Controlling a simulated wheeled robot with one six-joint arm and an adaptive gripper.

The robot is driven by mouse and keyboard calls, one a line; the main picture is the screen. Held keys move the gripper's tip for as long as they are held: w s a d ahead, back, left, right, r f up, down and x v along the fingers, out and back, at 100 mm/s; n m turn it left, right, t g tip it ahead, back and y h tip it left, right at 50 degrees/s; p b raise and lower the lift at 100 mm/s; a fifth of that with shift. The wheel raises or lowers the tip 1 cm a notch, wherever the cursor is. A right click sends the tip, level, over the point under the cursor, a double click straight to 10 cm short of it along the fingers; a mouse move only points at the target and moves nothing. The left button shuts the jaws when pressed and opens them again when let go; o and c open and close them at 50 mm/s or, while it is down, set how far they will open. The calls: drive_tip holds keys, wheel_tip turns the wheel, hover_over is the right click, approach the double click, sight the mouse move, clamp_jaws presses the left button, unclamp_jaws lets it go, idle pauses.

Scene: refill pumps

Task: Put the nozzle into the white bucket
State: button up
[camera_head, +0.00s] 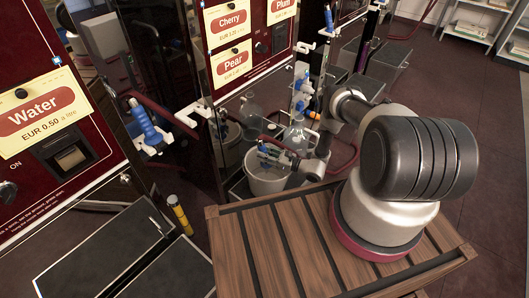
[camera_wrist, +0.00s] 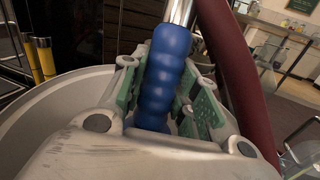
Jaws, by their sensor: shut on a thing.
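My gripper (camera_head: 277,156) is over the white bucket (camera_head: 264,183), near its rim, in the head view. In the wrist view my gripper (camera_wrist: 168,95) has its green-padded fingers on both sides of the ribbed blue grip of the nozzle (camera_wrist: 167,70) and is shut on it. A metal tube shows at the top end of the grip. The dark red hose (camera_wrist: 236,75) passes close on the right. The pale curved wall of the bucket (camera_wrist: 40,112) shows at the left and behind the fingers. The nozzle's far tip is hidden, so I cannot tell how deep it sits.
Another blue nozzle (camera_head: 145,124) hangs on the Water pump (camera_head: 48,112). The Cherry and Pear pump (camera_head: 232,68) stands behind the bucket. Glass flasks (camera_head: 298,135) are close to my gripper. A yellow post (camera_head: 179,214) stands left of the bucket.

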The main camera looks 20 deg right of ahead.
sight(264, 167)
drive_tip(key=shift+s+a+f, duration=0.2)
drive_tip(key=shift+s+f, duration=0.15)
drive_tip(key=shift+f, duration=0.15)
drive_tip(key=shift+s+a+f, duration=0.15)
drive_tip(key=shift+s+f, duration=0.15)
drive_tip(key=shift+f, duration=0.15)
drive_tip(key=shift+s, duration=0.15)
drive_tip(key=shift+s+a+f, duration=0.1)
drive_tip(key=shift+s+f, duration=0.05)
drive_tip(key=shift+s, duration=0.35)
drive_tip(key=shift+s+a, duration=0.25)
drive_tip(key=shift+s, duration=0.15)
drive_tip(key=o, duration=1.2)
wheel_tip(264, 167, up, 15)
drive_tip(key=shift+w+d, duration=0.2)
drive_tip(key=shift+w, duration=0.25)
